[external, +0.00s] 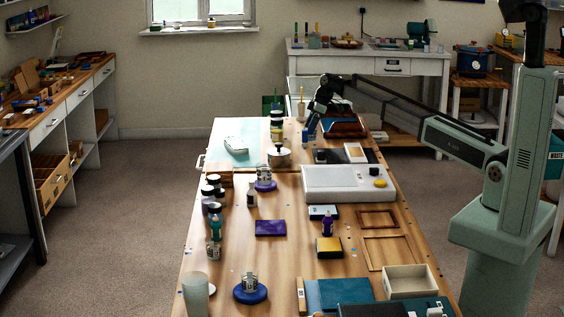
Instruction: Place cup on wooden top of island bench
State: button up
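The island bench (285,210) has a wooden top and runs down the middle of the external view. A pale, frosted cup-like vessel (197,295) stands upright at its front left corner. A small labelled cup-like container (250,281) sits on a blue round base (250,294) near the front. A similar container (264,172) sits on a purple base (265,185) farther back. Which one is the task's cup is unclear. My gripper (310,138) points down over the far part of the bench, with something bluish at its fingertips. Its opening is too small to make out.
A metal pot (279,156) stands left of my gripper, and a brown-red case (345,125) lies to its right. A large white flat device (347,183) fills the right middle. Several dark-lidded jars (214,208) line the left edge. Bare wood shows around the purple block (270,228).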

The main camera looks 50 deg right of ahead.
jog(key=shift+o, duration=0.8)
jog(key=shift+r, duration=0.2)
jog(key=v, duration=1.2)
jog(key=shift+f, duration=0.1)
